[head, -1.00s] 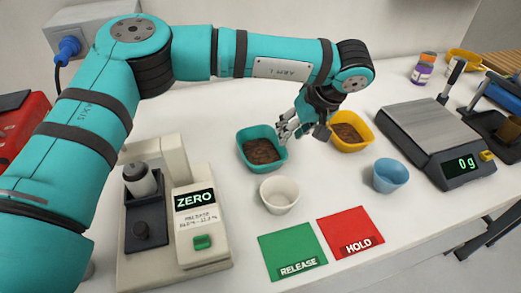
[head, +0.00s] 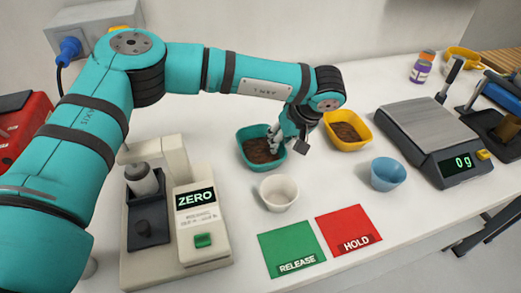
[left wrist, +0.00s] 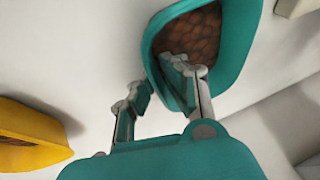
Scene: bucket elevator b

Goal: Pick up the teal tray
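The teal tray (head: 247,158) holds brown lumpy contents and stands on the white bench in the head view. It also shows in the left wrist view (left wrist: 238,45). My left gripper (head: 276,142) is at the tray's right side, pointing down. In the left wrist view its fingers (left wrist: 158,82) are apart, one over the tray's inside and the other outside the near wall. The wall lies between them, with a gap visible on the outer side. I cannot tell whether the inner finger touches. My right gripper is in neither view.
A yellow tray (head: 362,142) with brown contents stands right of the gripper. A white cup (head: 279,194) and a blue cup (head: 388,174) stand in front. A scale (head: 425,125) is at right, a ZERO device (head: 200,225) at left. Green (head: 290,250) and red (head: 347,229) pads lie at the front.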

